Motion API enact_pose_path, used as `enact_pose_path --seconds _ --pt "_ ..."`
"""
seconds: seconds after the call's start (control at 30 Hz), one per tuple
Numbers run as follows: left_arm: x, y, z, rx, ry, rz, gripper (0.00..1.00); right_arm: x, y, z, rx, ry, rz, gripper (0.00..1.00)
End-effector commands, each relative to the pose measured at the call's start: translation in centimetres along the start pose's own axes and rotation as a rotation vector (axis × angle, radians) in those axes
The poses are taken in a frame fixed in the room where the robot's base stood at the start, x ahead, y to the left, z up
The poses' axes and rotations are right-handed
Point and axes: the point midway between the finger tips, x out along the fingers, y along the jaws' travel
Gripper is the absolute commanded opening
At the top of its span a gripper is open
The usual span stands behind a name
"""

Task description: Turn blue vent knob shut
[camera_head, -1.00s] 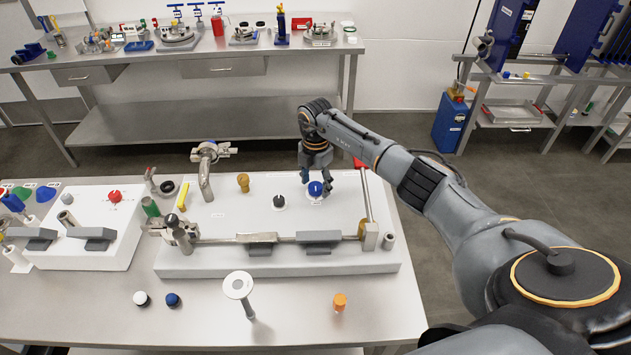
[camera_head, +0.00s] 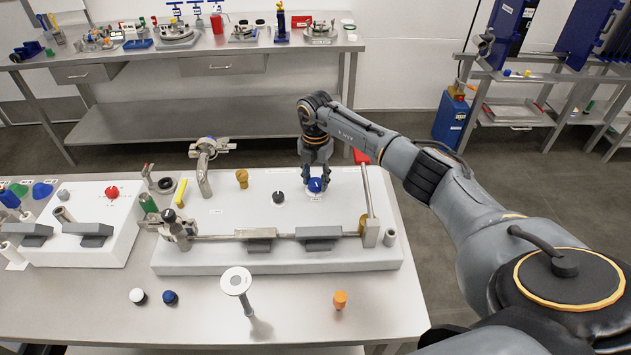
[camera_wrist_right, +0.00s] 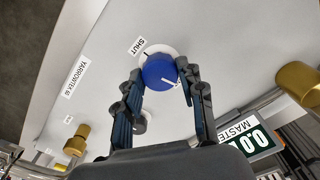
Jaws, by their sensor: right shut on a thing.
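The blue vent knob (camera_head: 316,185) sits on the sloped white panel (camera_head: 225,215), to the right of a black knob (camera_head: 279,197). In the right wrist view the blue knob (camera_wrist_right: 159,72) has a white pointer line toward its lower right, and a SHUT label (camera_wrist_right: 139,46) lies at its upper left. My right gripper (camera_head: 316,184) is over the knob, with its two fingers on either side of it; it also shows in the right wrist view (camera_wrist_right: 160,78), shut on the knob. My left gripper is not in view.
A brass knob (camera_head: 242,178) stands left of the black knob. A metal bar (camera_head: 365,195) rises at the panel's right. A white round-topped stand (camera_head: 236,281), an orange piece (camera_head: 340,299) and two small knobs stand on the table in front.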

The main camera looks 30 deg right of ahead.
Motion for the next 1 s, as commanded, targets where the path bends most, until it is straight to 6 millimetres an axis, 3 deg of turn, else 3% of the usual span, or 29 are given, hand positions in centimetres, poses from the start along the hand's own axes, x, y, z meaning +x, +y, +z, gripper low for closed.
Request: enact_pose_path --seconds 1.0 --pt "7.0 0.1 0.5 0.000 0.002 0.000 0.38 0.3 0.0 -0.1 -0.965 0.001 0.000 0.07"
